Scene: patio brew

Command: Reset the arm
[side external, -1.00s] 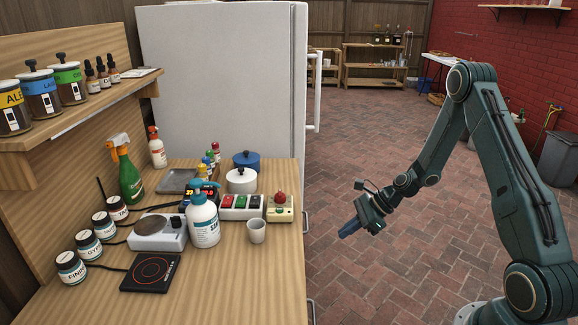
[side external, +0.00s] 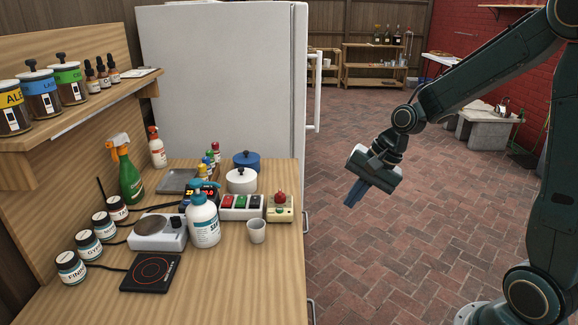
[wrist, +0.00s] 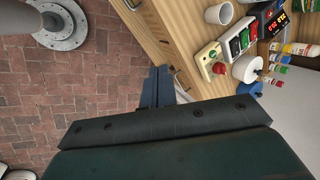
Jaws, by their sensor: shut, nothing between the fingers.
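My gripper (side external: 354,196) hangs in the air to the right of the wooden workbench (side external: 245,290), over the brick floor. Its blue fingers point down and are shut with nothing between them. In the wrist view the fingers (wrist: 157,88) lie close together near the bench's front edge, apart from the items on the bench.
On the bench are a pump bottle (side external: 203,222), a white cup (side external: 256,231), a switch box (side external: 241,207), a red-button box (side external: 280,208), a hot plate (side external: 151,274) and several jars. A white fridge (side external: 220,80) stands behind. The brick floor (side external: 400,250) around my gripper is clear.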

